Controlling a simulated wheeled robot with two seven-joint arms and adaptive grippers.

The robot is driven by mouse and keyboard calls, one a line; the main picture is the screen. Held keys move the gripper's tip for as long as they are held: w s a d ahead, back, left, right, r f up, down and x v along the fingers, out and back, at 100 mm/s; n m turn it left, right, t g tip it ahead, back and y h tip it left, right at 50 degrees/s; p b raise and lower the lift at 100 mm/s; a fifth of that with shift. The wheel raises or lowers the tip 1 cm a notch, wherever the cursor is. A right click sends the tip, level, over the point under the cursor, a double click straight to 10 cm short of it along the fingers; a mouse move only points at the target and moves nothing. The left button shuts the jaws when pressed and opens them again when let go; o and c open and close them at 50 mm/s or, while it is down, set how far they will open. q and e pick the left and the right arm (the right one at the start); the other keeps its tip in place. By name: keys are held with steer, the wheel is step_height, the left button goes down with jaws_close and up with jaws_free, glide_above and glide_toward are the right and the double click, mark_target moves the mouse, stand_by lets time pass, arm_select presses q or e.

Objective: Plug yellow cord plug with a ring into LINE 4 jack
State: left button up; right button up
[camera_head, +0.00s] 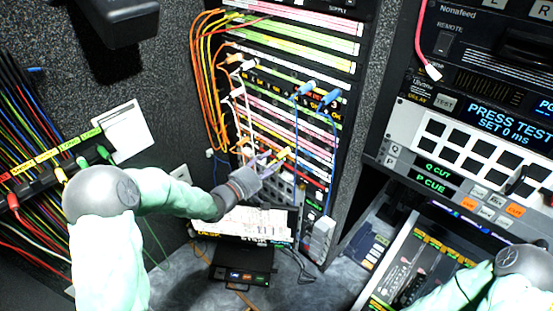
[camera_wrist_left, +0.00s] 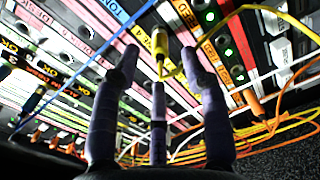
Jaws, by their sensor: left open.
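A yellow plug (camera_head: 283,155) shows at the rack just beyond the tips of my left gripper (camera_head: 266,164). In the left wrist view the yellow plug (camera_wrist_left: 159,43) points at the panel between the purple-grey fingertips of my left gripper (camera_wrist_left: 160,62). The fingers are spread, with gaps between them and the plug. A thin yellow cord (camera_wrist_left: 272,9) crosses the upper right of that view. I cannot tell whether the plug's tip sits in a jack, nor make out a ring or the LINE 4 label. My right gripper is out of view; only part of its arm shows.
Blue plugs (camera_head: 305,89) and their hanging cords are at the right of the rack. Orange cords (camera_head: 196,75) loop along its left side. A tray with papers (camera_head: 245,222) stands below the gripper. A control console (camera_head: 480,150) is at the right.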

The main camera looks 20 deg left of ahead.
arm_select(q)
steer(key=v, duration=0.8)
steer(key=shift+s, duration=0.25)
steer(key=shift+r, duration=0.1)
